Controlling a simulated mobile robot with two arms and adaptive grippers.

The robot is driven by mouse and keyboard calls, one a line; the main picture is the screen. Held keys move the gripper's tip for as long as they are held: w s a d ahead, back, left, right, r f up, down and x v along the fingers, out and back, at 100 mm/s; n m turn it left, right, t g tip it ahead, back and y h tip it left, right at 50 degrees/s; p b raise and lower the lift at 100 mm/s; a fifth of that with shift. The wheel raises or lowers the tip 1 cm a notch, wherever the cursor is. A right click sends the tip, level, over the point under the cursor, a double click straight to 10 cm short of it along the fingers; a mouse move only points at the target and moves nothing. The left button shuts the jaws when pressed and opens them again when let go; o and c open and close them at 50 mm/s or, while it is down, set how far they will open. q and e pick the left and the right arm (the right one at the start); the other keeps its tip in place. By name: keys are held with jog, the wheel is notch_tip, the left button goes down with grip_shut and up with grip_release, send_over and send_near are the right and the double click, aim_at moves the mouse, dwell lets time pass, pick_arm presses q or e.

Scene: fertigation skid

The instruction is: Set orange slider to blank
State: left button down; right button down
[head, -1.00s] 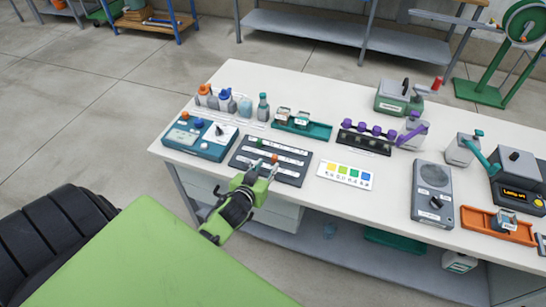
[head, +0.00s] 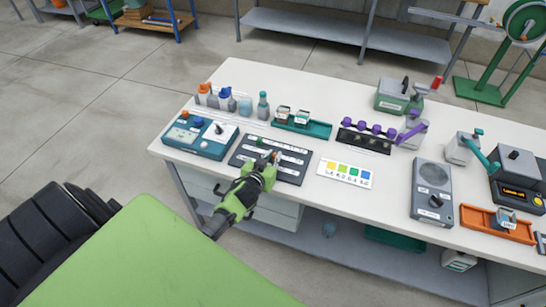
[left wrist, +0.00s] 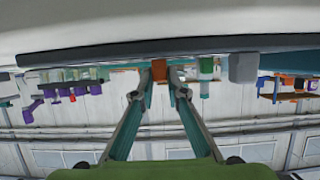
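The dark slider panel (head: 245,152) lies near the table's front left edge, with pale label strips across it. The orange slider knob (left wrist: 159,70) shows in the left wrist view between my left fingertips; in the head view it is mostly hidden by the gripper. A green slider knob (head: 260,142) sits on the row farther back, and it also shows in the left wrist view (left wrist: 207,66). My left gripper (head: 268,160) is at the panel's front part. Its fingers stand on either side of the orange knob, with what look like narrow gaps. My right gripper is not in view.
A blue control box (head: 200,137) stands left of the panel, and a white colour card (head: 345,173) lies to its right. Bottles (head: 226,100) and a teal tray (head: 319,130) stand behind. The table front edge is below my left gripper.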

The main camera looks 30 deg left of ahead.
pick_arm(q)
jog(key=shift+s+a+p, duration=0.15)
jog(key=shift+s+a, duration=0.1)
jog(key=shift+a, duration=0.8)
jog(key=shift+s+a+p, duration=0.15)
jog(key=shift+s+a, duration=0.1)
jog(key=shift+a, duration=0.8)
jog(key=shift+d, duration=0.1)
jog(key=c, duration=2)
grip_release()
jog(key=v, duration=1.2)
jog(key=shift+f, duration=0.1)
